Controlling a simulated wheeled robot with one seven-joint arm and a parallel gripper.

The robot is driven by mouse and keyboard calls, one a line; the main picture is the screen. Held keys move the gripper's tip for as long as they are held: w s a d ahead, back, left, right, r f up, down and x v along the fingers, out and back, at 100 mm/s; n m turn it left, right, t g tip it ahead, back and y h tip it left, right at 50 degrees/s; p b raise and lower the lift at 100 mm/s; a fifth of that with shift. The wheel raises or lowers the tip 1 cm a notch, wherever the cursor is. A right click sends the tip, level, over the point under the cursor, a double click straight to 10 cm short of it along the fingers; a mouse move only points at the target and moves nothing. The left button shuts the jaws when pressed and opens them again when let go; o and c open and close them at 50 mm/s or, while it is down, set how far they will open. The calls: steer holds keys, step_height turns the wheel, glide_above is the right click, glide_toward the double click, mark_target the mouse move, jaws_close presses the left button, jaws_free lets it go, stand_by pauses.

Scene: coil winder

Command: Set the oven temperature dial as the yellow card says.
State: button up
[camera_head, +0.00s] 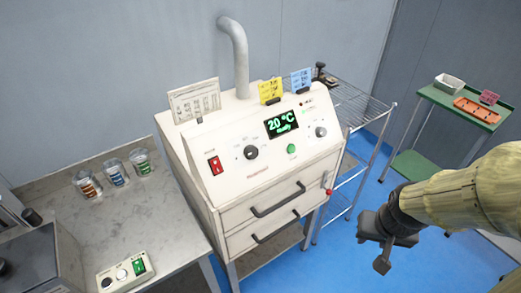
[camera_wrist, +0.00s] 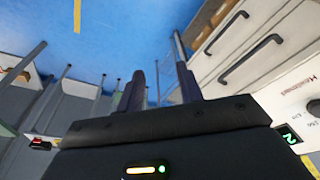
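The oven (camera_head: 235,185) is a white cabinet with a sloped control panel. Its display (camera_head: 282,123) reads 20 °C in green, with a smaller line like "Ready". A black dial (camera_head: 251,152) is left of the display and another dark dial (camera_head: 320,131) is right of it; I cannot tell which sets temperature. The yellow card (camera_head: 270,91) stands on top; its writing is too small to read. My gripper (camera_head: 381,252) is right of the oven, apart from it. In the wrist view its two fingers (camera_wrist: 160,88) are spread and empty; a dial (camera_wrist: 314,108) shows at the right edge.
A red switch (camera_head: 215,166) and green button (camera_head: 291,149) are on the panel. A blue card (camera_head: 301,79) stands beside the yellow one. Two drawer handles (camera_head: 278,198) project from the front. A wire rack (camera_head: 352,107) stands behind right. Blue floor (camera_head: 350,240) is clear near my gripper.

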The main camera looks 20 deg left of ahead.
steer(key=shift+o, duration=0.6)
steer(key=shift+s, duration=0.15)
steer(key=o, duration=0.4)
steer(key=shift+f, duration=0.1)
steer(key=shift+c, duration=0.2)
steer(key=w+a+f+n+t+y+b, duration=0.2)
steer(key=w+a+n+t+b, duration=0.15)
steer(key=w+b, duration=0.35)
steer(key=w+a+f+n+t+y+b, duration=0.1)
steer(key=w+a+f+n+t+b, duration=0.15)
steer(key=w+t+b, duration=0.3)
steer(key=s+a+r+n+y+b, duration=0.1)
steer(key=a+n+y+b, duration=0.2)
steer(key=a+y+b, duration=0.2)
steer(key=s+a+r+n+g+y+b, duration=0.1)
steer(key=a+r+n+y+b, duration=0.1)
steer(key=a+n+y+b, duration=0.2)
steer(key=a+y, duration=0.2)
steer(key=a, duration=0.2)
steer(key=shift+s+y+b, duration=0.3)
steer(key=shift+s+b, duration=0.05)
steer(key=shift+s, duration=0.05)
steer(key=shift+r+p, duration=0.1)
steer(key=shift+p, duration=0.2)
steer(key=shift+w+a+p, duration=0.1)
steer(key=shift+w+p, duration=0.05)
steer(key=shift+p, duration=0.2)
